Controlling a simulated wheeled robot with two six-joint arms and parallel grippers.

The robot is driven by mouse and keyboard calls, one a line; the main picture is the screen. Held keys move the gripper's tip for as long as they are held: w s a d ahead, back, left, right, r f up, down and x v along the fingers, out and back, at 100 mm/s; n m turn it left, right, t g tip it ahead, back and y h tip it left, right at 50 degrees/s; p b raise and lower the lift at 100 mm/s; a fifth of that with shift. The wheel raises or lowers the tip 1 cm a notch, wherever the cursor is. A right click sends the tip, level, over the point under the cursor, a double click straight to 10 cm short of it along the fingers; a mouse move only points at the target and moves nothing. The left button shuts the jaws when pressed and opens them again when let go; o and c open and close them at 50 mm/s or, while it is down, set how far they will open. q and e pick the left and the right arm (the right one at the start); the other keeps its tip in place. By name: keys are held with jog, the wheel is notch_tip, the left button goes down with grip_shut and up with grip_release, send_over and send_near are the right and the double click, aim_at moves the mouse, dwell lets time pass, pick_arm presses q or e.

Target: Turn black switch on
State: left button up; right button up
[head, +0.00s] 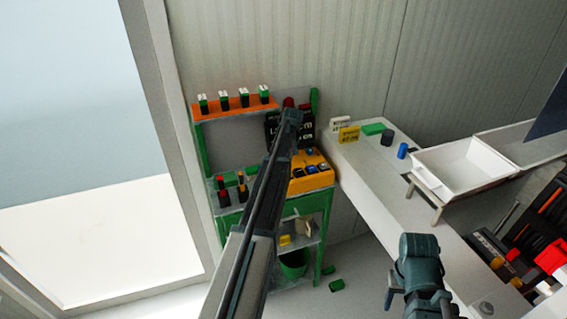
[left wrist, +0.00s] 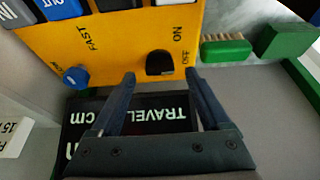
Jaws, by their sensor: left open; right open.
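The black switch (left wrist: 159,63) sits on the yellow control box (left wrist: 120,40), beside ON and OFF labels that appear turned over in the left wrist view. I cannot tell which way it is set. The yellow box (head: 313,182) also shows in the head view on the green stand. My left gripper (left wrist: 158,76) is open and empty, its two fingertips spread to either side of the switch in that picture; contact cannot be made out. In the head view my left arm reaches to the box and partly hides it. My right gripper (head: 413,285) is low at the right, away from the box.
A blue knob (left wrist: 76,77) is beside the switch, and a black TRAVEL display (left wrist: 155,112) lies behind the fingers. A green brush (left wrist: 225,48) is next to the box. A white bin (head: 465,168) stands on the right-hand bench (head: 375,185).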

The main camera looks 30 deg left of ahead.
pick_arm(q)
jog(key=shift+b+x, duration=0.35)
jog(key=shift+x, duration=0.55)
jog(key=shift+r, duration=0.1)
grip_shut()
